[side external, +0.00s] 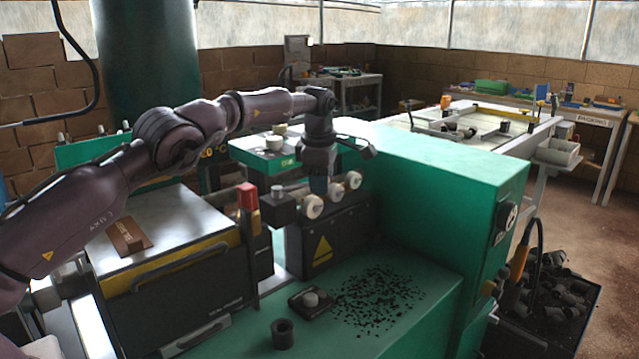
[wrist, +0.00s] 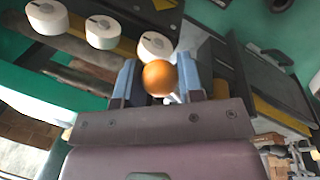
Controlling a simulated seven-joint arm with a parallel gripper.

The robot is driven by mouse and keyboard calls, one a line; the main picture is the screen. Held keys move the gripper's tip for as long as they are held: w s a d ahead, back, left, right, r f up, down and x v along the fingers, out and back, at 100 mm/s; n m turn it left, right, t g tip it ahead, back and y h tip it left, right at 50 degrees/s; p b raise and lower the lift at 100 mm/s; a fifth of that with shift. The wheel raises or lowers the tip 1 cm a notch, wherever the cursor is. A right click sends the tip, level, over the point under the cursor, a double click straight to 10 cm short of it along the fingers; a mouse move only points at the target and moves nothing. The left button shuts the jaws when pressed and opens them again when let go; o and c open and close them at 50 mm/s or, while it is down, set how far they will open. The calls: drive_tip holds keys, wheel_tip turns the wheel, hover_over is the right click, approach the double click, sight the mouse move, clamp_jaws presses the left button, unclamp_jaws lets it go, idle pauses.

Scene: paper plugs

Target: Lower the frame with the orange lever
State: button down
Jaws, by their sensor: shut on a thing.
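In the wrist view, the round orange knob of the lever (wrist: 160,77) sits between the two blue fingers of my gripper (wrist: 157,80). The fingers are shut on it. In the side view, my gripper (side external: 319,186) points down beside a row of white round knobs, above the black housing (side external: 322,240) with a yellow warning triangle. The orange knob is hidden there behind the fingers and wrist. The white knobs also show at the top left of the wrist view (wrist: 101,32). I cannot tell for certain which part is the frame, or its height.
A red-capped post (side external: 247,196) stands left of my gripper. A tall green cabinet (side external: 440,200) stands close on the right. A black ring (side external: 283,333), a small block with a knob (side external: 310,301) and black granules (side external: 378,298) lie on the green bench in front.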

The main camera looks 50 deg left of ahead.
drive_tip(key=shift+w+a+n, duration=0.4)
drive_tip(key=shift+a+n, duration=0.05)
drive_tip(key=shift+n, duration=0.25)
drive_tip(key=c, duration=0.8)
unclamp_jaws()
drive_tip(key=shift+o, duration=0.2)
